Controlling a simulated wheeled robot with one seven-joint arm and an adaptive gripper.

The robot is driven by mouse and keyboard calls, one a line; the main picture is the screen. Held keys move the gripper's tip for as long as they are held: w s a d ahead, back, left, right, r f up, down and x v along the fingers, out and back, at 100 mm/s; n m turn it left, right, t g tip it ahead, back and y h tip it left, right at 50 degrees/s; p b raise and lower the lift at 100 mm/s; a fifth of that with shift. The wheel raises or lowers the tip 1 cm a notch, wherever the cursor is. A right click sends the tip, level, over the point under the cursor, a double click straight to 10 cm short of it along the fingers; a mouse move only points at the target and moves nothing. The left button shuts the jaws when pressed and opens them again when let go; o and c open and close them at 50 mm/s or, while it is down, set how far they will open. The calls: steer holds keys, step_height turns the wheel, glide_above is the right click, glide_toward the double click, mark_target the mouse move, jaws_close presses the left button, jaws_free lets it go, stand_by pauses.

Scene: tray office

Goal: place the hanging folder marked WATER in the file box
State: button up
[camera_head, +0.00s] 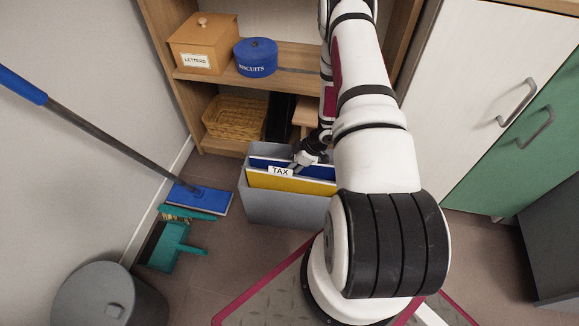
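The grey file box (285,207) stands on the floor in front of the shelf. A yellow folder (300,184) with a white tab marked TAX (281,171) hangs in it near the front. Behind that is a blue folder (320,172), and more blue shows toward the back of the box. No tab marked WATER can be read; my gripper and arm cover part of the box. My gripper (301,161) is at the top of the box, by the blue folder. Its fingertips are too small to show whether they hold anything.
A wooden shelf holds a LETTERS box (203,46), a blue BISCUITS tin (255,58) and a wicker basket (235,117). A blue mop (199,197), teal dustpan (169,246) and grey bin (108,297) lie left. White (470,80) and green (520,150) cabinet doors are right.

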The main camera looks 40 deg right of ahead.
steer(key=p+v, duration=0.5)
steer(key=v, duration=0.7)
steer(key=w+d+r+m+h, duration=0.1)
steer(key=w+d+r+h, duration=0.25)
steer(key=r, duration=0.55)
steer(key=w+d+r+m+h, duration=0.15)
steer(key=w+r, duration=0.25)
steer(key=r, duration=0.5)
steer(key=s+a+r+m+g+h, duration=0.1)
steer(key=s+a+r+m+h, duration=0.2)
steer(key=r, duration=0.7)
steer(key=s+a+r+m+h, duration=0.1)
steer(key=s+a+r, duration=0.3)
steer(key=r, duration=0.7)
steer(key=s+a+r+m+g+y, duration=0.1)
steer(key=s+a+r+y, duration=0.1)
steer(key=s+a, duration=0.9)
steer(key=s+a+r+m+g+y, duration=0.1)
steer(key=s+a+r, duration=0.4)
steer(key=s+a, duration=0.7)
steer(key=s+g+y, duration=0.1)
steer(key=s+y, duration=0.1)
steer(key=s, duration=0.1)
steer(key=shift+s, duration=0.35)
steer(key=shift+d+r+m, duration=0.1)
steer(key=shift+r+m, duration=0.05)
steer(key=shift+m, duration=0.1)
